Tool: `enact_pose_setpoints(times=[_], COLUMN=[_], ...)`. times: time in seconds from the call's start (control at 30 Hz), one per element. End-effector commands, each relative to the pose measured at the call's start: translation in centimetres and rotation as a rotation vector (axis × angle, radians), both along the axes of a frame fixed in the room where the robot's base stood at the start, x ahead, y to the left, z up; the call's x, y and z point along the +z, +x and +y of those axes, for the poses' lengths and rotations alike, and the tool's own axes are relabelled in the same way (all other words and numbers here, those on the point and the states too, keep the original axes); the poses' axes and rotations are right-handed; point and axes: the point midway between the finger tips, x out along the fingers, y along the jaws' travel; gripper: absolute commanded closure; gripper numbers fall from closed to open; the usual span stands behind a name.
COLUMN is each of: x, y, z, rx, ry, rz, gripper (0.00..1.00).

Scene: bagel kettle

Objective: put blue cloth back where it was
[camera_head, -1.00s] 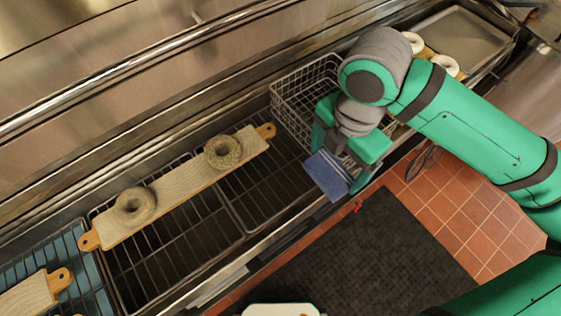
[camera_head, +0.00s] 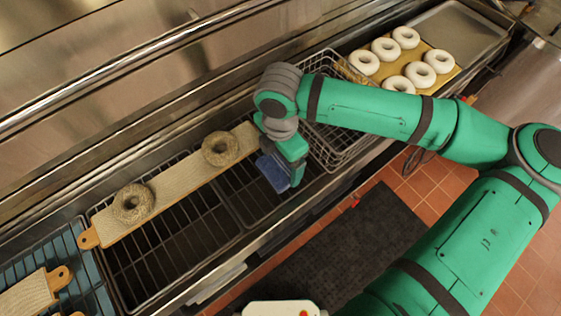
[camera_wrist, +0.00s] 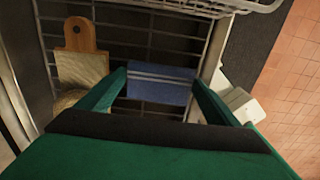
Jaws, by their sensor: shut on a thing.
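The blue cloth (camera_head: 273,172) is a small folded piece with pale stripes. My gripper (camera_head: 282,176) is shut on it, above the dark wire rack (camera_head: 238,197) and just right of the board's end. In the wrist view the cloth (camera_wrist: 161,84) spans between my two fingertips (camera_wrist: 160,88), with rack bars behind it. Whether the cloth touches the rack cannot be told. My arm hides part of the rack and board end in the head view.
A wooden board (camera_head: 176,187) with two seeded bagels lies along the rack to the left. A wire basket (camera_head: 338,146) is right of my gripper. A board of several white bagels (camera_head: 403,58) lies further right. A dark mat (camera_head: 350,250) covers the floor in front.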

Motion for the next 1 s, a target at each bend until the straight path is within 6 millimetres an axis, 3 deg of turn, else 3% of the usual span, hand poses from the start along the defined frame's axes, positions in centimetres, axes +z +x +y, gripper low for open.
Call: enact_pose_setpoints(times=[0.13,0.37,0.4,0.43,0.77,1.0], x=[-1.4,-1.6,-1.6,-1.6,-1.1,2.6], y=[-0.1,0.0,0.0,0.0,0.0,0.1], z=[-0.1,-0.2,-0.2,-0.2,-0.2,-0.1], rx=[-0.001,-0.002,-0.002,-0.002,-0.002,-0.002], ry=[0.001,0.000,0.000,0.000,0.000,0.001], rz=[0.001,0.000,0.000,0.000,-0.001,-0.004], gripper=[0.38,0.38,0.05,0.00,0.00,0.00])
